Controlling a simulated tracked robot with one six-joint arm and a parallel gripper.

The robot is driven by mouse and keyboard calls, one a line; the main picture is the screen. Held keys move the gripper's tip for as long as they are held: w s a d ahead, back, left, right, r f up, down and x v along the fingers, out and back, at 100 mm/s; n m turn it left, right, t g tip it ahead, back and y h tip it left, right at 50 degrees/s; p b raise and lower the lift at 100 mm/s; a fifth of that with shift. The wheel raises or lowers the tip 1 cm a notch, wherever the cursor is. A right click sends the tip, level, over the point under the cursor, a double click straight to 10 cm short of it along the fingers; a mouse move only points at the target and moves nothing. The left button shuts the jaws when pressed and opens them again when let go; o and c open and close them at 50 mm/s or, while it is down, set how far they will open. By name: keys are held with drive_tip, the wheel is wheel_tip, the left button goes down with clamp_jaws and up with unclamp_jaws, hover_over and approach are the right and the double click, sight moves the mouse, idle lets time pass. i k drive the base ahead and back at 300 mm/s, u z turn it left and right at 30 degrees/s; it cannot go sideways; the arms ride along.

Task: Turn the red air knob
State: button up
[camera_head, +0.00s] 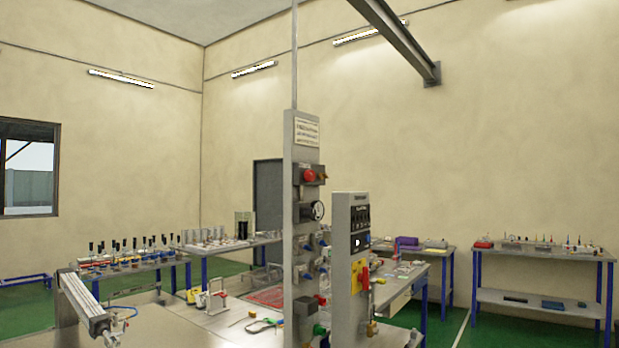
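My gripper is not in view, and nothing is seen touching either red part.
A second grey panel (345,270) with a black display and yellow and red parts stands close on the right. A silver cylinder (85,305) with a blue hose rises at lower left. Benches with small items line the walls. Green floor (425,315) shows at right.

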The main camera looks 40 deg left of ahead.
sight(310, 175)
drive_tip(key=u, duration=0.2)
drive_tip(key=i, duration=0.7)
drive_tip(key=u, duration=0.55)
drive_tip(key=i, duration=0.7)
drive_tip(key=u, duration=0.75)
drive_tip(key=i, duration=0.55)
drive_tip(key=u, duration=0.9)
drive_tip(key=i, duration=0.65)
drive_tip(key=u, duration=0.4)
